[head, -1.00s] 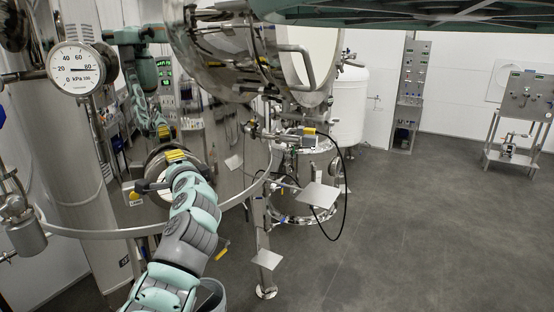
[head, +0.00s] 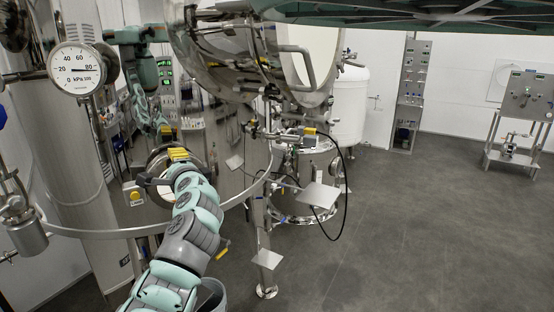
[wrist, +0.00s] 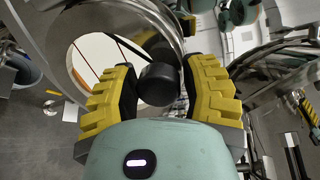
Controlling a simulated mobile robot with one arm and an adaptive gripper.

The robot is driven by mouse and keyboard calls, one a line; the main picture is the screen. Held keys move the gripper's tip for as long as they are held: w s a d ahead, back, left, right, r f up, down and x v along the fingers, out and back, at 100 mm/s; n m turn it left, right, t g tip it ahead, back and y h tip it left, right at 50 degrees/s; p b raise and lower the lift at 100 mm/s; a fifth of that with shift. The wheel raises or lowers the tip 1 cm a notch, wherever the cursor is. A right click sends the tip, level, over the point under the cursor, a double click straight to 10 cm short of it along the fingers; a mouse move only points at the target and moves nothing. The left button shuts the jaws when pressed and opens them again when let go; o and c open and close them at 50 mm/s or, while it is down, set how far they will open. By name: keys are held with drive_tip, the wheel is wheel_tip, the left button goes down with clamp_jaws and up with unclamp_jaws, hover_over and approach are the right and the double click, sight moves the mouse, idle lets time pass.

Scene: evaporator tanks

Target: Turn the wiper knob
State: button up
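The wiper knob, a black round knob (wrist: 158,85), shows in the wrist view in front of a shiny round metal rim with a pale window. My gripper (wrist: 160,92) has its yellow-padded fingers spread on either side of the knob. A narrow gap shows on the right side; contact on the left is hard to tell. In the head view my gripper (head: 178,155) is at the round sight glass (head: 160,165) on the steel tank, and it hides the knob.
A curved steel rail (head: 110,234) runs in front of the tank. A pressure gauge (head: 76,69) is at upper left. A small box with a yellow button (head: 135,196) sits left of my gripper.

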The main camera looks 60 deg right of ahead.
drive_tip(key=o, duration=0.4)
drive_tip(key=shift+s, duration=0.1)
drive_tip(key=v, duration=1.2)
drive_tip(key=shift+f, duration=0.1)
idle(0.4)
